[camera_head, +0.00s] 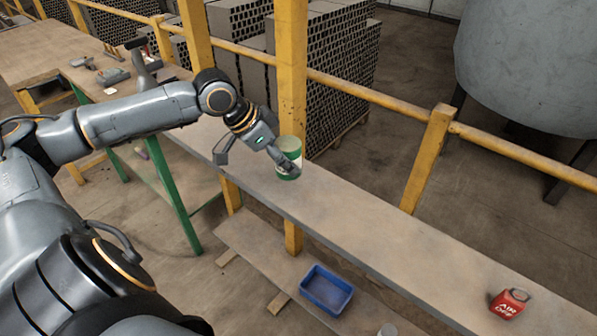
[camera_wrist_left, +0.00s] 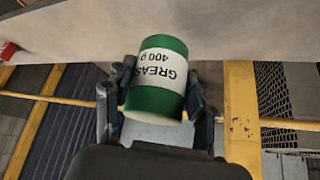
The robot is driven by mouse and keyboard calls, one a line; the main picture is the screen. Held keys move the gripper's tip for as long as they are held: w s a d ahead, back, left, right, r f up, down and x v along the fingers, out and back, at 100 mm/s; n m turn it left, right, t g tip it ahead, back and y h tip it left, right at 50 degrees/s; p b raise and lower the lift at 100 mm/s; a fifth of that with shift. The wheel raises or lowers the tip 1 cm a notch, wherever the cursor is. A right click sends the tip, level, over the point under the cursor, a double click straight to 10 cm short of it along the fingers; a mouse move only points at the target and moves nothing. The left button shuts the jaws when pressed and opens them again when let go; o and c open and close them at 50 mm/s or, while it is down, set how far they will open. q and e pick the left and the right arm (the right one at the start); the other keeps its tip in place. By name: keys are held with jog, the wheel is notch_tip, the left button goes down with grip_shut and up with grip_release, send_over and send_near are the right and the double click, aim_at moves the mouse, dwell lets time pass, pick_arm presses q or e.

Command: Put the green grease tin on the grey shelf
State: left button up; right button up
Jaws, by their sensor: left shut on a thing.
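The green grease tin (camera_head: 289,146) has a white label band. My left gripper (camera_head: 284,164) is shut on it, at the long grey shelf (camera_head: 370,232). In the left wrist view the tin (camera_wrist_left: 158,78) sits between the two fingers of my left gripper (camera_wrist_left: 160,100), with its label upside down. The shelf's surface (camera_wrist_left: 235,32) shows beyond the tin there. I cannot tell whether the tin touches the shelf or is just above it. My right gripper is not in view.
A blue bin (camera_head: 327,290) sits on a lower board. The shelf between tin and red can is clear.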

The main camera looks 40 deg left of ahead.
pick_arm(q)
jog(key=w+f, duration=0.1)
jog(key=w+f+p, duration=0.1)
jog(key=w+f, duration=0.2)
jog(key=f, duration=0.1)
jog(key=shift+w+d, duration=0.15)
jog(key=shift+d, duration=0.25)
notch_tip(320, 180, down, 2)
jog(key=shift+f+p, duration=0.15)
jog(key=shift+p, duration=0.7)
jog(key=shift+f, duration=0.45)
jog(key=o, duration=1.6)
jog(key=shift+f, duration=0.1)
